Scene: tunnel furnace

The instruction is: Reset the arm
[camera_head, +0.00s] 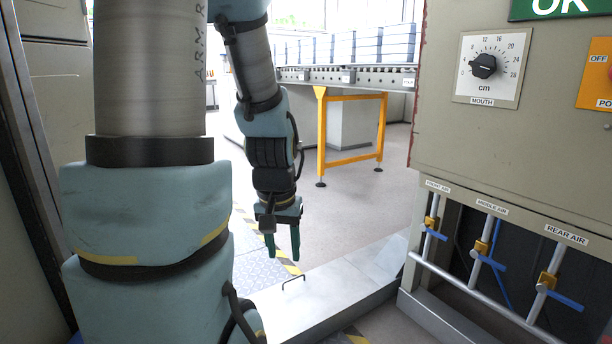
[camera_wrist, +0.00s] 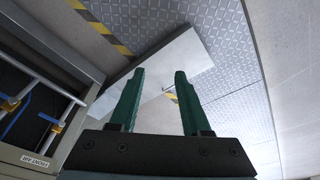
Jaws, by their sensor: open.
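My gripper (camera_head: 284,254) hangs pointing down near the middle of the head view, above the floor and a low metal cover plate. Its two green fingers are apart with nothing between them. In the wrist view my gripper (camera_wrist: 160,76) also shows open and empty, with the plate behind the fingers. My arm bends down from the upper left of the head view and hides part of the scene behind it.
A furnace control panel (camera_head: 545,130) stands at the right, with a mouth dial (camera_head: 484,66) and several blue-handled air valves (camera_head: 482,250) below. The metal cover plate (camera_head: 330,300) has a small wire handle (camera_head: 293,281). A yellow-legged conveyor (camera_head: 352,95) stands behind. Open floor lies between.

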